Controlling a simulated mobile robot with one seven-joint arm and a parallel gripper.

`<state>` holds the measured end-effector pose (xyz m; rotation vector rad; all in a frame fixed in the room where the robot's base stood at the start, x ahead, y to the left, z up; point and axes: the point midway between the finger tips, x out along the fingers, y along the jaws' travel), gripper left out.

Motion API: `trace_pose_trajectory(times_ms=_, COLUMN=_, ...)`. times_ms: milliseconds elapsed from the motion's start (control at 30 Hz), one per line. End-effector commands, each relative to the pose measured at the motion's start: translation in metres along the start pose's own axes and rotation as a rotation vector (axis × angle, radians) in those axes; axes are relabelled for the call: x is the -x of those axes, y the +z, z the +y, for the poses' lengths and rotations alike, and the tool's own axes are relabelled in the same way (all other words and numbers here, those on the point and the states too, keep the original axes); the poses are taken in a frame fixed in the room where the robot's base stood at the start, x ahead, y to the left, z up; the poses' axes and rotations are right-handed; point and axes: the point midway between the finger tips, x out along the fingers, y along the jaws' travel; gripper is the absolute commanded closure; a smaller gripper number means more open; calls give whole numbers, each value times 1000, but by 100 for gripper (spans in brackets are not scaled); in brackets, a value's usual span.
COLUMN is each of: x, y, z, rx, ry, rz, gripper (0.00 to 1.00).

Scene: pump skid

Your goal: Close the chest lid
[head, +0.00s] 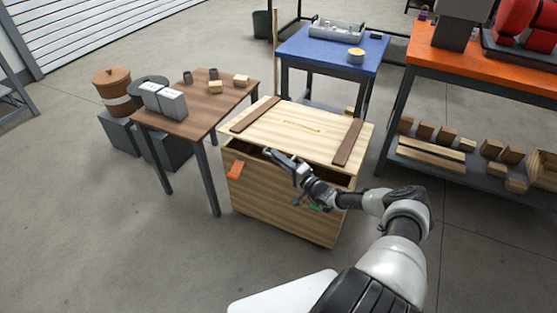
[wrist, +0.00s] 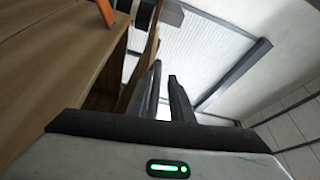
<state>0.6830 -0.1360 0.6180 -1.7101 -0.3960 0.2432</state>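The wooden chest (head: 278,203) stands on the floor in the middle of the head view, its lid (head: 292,135) tilted slightly up, leaving a dark gap along the front. Two dark brown straps (head: 348,143) cross the lid, and an orange tab (head: 235,170) is on the chest's front left. My gripper (head: 270,153) is at the front edge of the lid, by the gap; I cannot tell whether it touches. In the wrist view, its fingers (wrist: 167,88) show a narrow gap with nothing held. Chest wood (wrist: 55,75) fills the left of that view.
A brown table (head: 190,115) with small blocks and grey boxes stands left of the chest. A blue table (head: 330,55) is behind it, and an orange-topped bench (head: 480,70) with a shelf of wood blocks is at right. Floor is clear in front.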

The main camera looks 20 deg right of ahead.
Motion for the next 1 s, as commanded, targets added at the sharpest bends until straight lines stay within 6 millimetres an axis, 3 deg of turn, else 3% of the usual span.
trace_pose_trajectory(times_ms=233, x=6, y=0, z=0, rx=0, ry=-2, rz=0, gripper=82)
trace_pose_trajectory(times_ms=1000, x=59, y=-4, z=12, rx=0, ry=-2, rz=1, gripper=82)
